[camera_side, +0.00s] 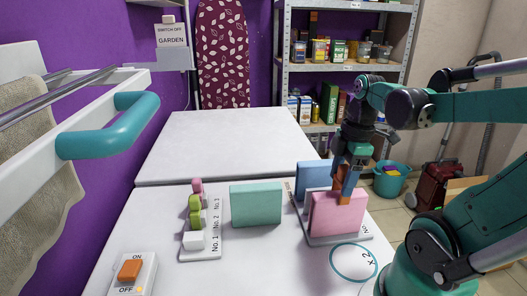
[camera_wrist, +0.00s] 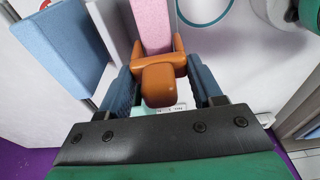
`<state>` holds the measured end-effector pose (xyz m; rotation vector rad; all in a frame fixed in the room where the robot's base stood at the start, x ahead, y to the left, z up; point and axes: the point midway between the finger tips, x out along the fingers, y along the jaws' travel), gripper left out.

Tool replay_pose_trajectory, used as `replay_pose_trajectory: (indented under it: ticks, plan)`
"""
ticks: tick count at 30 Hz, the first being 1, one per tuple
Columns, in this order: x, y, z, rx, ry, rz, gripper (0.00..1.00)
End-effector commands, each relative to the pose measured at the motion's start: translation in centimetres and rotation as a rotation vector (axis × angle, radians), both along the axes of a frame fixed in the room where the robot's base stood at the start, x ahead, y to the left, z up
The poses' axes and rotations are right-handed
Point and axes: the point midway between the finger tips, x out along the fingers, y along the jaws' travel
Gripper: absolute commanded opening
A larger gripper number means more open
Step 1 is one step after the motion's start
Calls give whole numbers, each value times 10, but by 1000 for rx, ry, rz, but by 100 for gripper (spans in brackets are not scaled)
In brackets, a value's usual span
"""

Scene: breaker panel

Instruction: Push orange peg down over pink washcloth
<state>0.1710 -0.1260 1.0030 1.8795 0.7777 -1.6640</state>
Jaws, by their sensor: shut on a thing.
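The pink washcloth (camera_side: 337,214) stands upright as a flat block on a pale base at the right of the white table. It also shows in the wrist view (camera_wrist: 152,25). My gripper (camera_side: 347,172) points down above it, shut on the orange peg (camera_side: 345,191). In the wrist view the peg (camera_wrist: 158,83) sits between the blue fingers of my gripper (camera_wrist: 160,90). Its two prongs lie on either side of the washcloth's near edge. In the side view one prong overlaps the top of the pink face. How deep the peg sits is hard to tell.
A blue block (camera_side: 313,178) stands close behind the washcloth, and a teal block (camera_side: 256,205) stands to the left. A numbered holder (camera_side: 215,240) with small coloured pieces is further left. An ON/OFF switch (camera_side: 131,270) is at the front left. A teal ring marking (camera_side: 354,277) lies in front.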

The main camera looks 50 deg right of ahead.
Motion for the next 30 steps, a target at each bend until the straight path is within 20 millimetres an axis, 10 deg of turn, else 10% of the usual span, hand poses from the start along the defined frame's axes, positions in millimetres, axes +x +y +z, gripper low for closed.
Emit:
replay_pose_trajectory:
  ticks: [27, 28, 30]
  plan:
    - [0, 0, -22, 0, 0, 0, 4]
    - [0, 0, -22, 0, 0, 0, 65]
    - [0, 0, -22, 0, 0, 0, 85]
